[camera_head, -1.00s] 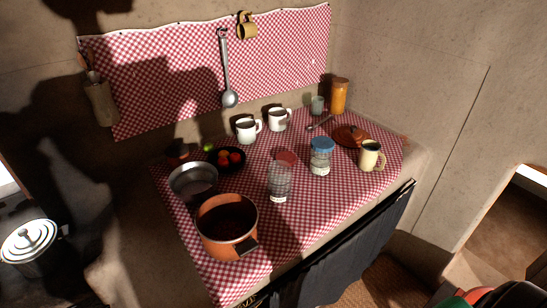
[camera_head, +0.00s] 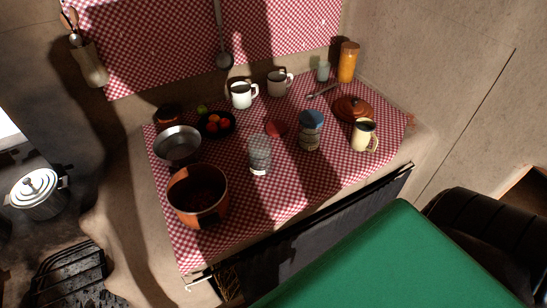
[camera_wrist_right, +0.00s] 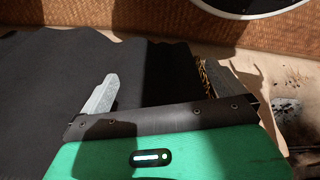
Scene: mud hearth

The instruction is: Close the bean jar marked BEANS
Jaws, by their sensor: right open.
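A clear glass jar (camera_head: 260,160) stands upright and uncovered near the middle of the checked cloth; its label is too small to read. A flat red lid (camera_head: 277,129) lies on the cloth just behind it, to the right. A second jar (camera_head: 309,138) with a blue lid (camera_head: 312,119) on it stands further right; I cannot read which jar says BEANS. In the right wrist view my right gripper (camera_wrist_right: 168,88) is open and empty, its fingers wide apart before a dark curtain, away from the jars. My left gripper is out of view.
A brown pot (camera_head: 198,206) and a metal pan (camera_head: 178,147) stand left of the glass jar. A cream mug (camera_head: 364,136) and a brown lid (camera_head: 352,108) are at the right, white mugs (camera_head: 242,95) behind. A dark curtain (camera_wrist_right: 60,70) hangs below the counter.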

